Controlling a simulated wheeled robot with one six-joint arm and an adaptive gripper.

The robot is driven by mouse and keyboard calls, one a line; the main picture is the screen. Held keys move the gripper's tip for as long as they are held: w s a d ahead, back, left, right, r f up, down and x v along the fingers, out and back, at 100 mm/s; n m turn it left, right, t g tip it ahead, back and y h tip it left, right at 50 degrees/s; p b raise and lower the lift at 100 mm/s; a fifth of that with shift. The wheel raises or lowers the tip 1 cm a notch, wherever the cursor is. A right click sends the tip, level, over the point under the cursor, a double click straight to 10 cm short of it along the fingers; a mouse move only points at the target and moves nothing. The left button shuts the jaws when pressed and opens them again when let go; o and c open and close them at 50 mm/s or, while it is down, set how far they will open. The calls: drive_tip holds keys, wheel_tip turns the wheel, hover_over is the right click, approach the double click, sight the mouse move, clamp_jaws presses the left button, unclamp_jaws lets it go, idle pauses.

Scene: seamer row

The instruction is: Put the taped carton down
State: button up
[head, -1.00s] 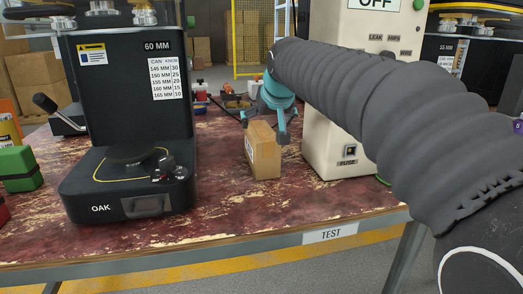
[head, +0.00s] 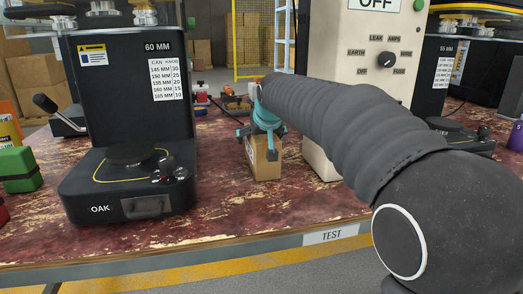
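The taped carton (head: 265,168) is a small brown box with a pale label, upright at the back middle of the red worn table (head: 225,215). Its base appears to be at the table top, but I cannot tell whether it touches. My teal gripper (head: 262,141) is at the carton's top, pointing down, with a finger toward each side of it. The gripper hides the carton's top. I cannot tell whether the fingers press on it.
The black OAK machine (head: 125,205) stands left of the carton, with a green box (head: 19,170) further left. A cream test cabinet (head: 350,45) stands close behind on the right. The table front between the machine and my arm is clear.

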drive_tip(key=c, duration=1.8)
